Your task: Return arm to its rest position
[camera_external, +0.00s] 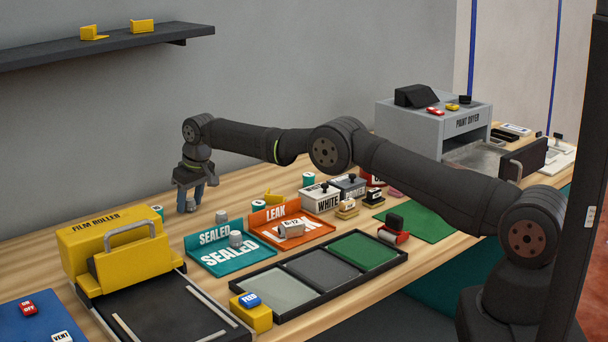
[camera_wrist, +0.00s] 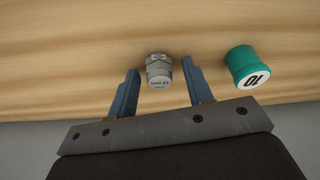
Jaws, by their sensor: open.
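My gripper (camera_external: 190,197) hangs pointing down over the back of the wooden table, left of the middle in the external view. In the wrist view my gripper (camera_wrist: 160,92) has its two blue fingers spread apart. A small grey metal fitting (camera_wrist: 158,70) stands on the wood, in line with the gap between the fingers; I cannot tell how far below the fingertips it is.
A teal SEALED tray (camera_external: 230,262) and an orange LEAK tray (camera_external: 305,236) lie in front of my gripper. The yellow film roller (camera_external: 105,240) stands left, the paint dryer (camera_external: 430,130) back right. A dark shelf (camera_external: 100,50) hangs on the wall above.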

